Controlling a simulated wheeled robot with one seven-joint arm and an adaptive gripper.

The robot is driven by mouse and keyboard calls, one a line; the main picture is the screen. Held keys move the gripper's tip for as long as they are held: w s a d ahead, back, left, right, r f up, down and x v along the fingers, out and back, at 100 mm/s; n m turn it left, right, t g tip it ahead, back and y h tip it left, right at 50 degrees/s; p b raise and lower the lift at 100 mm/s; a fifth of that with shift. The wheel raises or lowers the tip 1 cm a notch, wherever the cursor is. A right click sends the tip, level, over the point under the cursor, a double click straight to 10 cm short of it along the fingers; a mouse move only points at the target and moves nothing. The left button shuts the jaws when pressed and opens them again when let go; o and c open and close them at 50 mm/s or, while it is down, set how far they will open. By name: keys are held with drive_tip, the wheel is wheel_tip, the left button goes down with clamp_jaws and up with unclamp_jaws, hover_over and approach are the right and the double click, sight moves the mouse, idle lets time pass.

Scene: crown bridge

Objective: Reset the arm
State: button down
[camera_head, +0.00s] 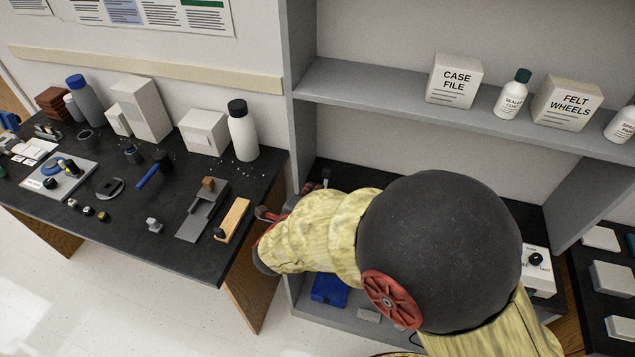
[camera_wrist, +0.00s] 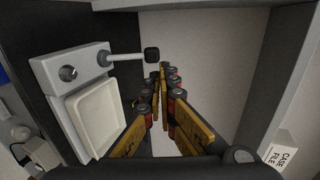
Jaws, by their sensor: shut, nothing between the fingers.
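My gripper (camera_wrist: 160,72) shows in the wrist view with its yellow and red-grey fingers drawn together at the tips and nothing between them. It points into the bay of a grey shelf unit, above the dark surface there. In the head view my arm in its yellow sleeve reaches left across the shelf unit, and red gripper parts (camera_head: 268,215) show at the shelf's left upright. The fingertips are hard to make out there. A white device (camera_wrist: 70,66) with a pale tray and a black-knobbed lever stands left of the fingers in the wrist view.
The black bench (camera_head: 120,235) at left holds bottles, boxes and small tools. The upper shelf (camera_head: 380,107) carries a CASE FILE box (camera_head: 455,80), a FELT WHEELS box (camera_head: 566,102) and bottles. A blue item (camera_head: 329,290) lies low under my arm. Shelf uprights stand close to my gripper.

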drive_tip(key=shift+v, duration=1.25)
